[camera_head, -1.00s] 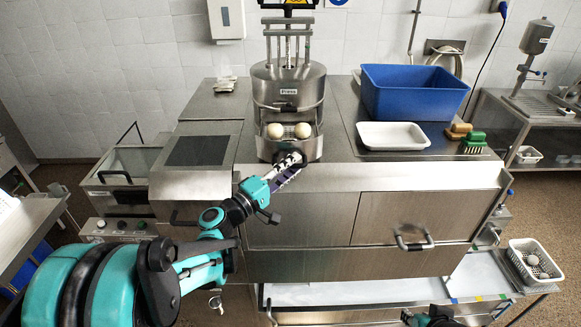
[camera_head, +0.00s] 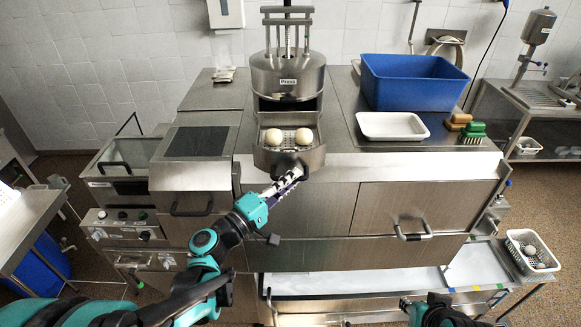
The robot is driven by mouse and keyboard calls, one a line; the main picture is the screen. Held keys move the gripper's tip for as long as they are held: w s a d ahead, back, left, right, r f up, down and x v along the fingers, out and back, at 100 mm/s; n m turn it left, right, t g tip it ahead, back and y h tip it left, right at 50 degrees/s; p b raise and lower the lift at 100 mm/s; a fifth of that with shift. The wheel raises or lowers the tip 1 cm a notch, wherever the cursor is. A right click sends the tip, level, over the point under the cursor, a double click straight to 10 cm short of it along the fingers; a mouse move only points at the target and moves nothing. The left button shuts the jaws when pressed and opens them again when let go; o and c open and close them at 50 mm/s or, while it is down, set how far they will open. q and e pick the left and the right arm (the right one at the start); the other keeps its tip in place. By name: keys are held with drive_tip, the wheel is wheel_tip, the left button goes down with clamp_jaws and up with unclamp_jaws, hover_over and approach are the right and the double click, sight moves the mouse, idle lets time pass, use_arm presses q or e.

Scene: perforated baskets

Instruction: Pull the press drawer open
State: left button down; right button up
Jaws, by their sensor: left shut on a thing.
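The steel press (camera_head: 287,78) stands on the counter at the back centre, with a label on its front. Its drawer (camera_head: 263,157) sticks out toward me below the press body and holds two pale round balls (camera_head: 274,136) on a perforated bottom. My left gripper (camera_head: 290,168) is at the drawer's front and is shut on its handle; the fingers partly hide the handle. My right gripper (camera_head: 436,312) shows only in part at the bottom edge, low in front of the counter and away from the press; its fingers are not clear.
A blue bin (camera_head: 412,84), a white tray (camera_head: 392,126) and brushes (camera_head: 470,130) stand on the counter right of the press. A lidded unit (camera_head: 192,160) is on the left. A perforated basket (camera_head: 532,252) sits at the lower right. The space before the drawer front is free.

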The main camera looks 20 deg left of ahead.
use_arm(q)
drive_tip(key=c, duration=1.6)
unclamp_jaws()
drive_tip(key=shift+o, duration=0.2)
drive_tip(key=shift+s, duration=0.1)
drive_tip(key=v, duration=1.2)
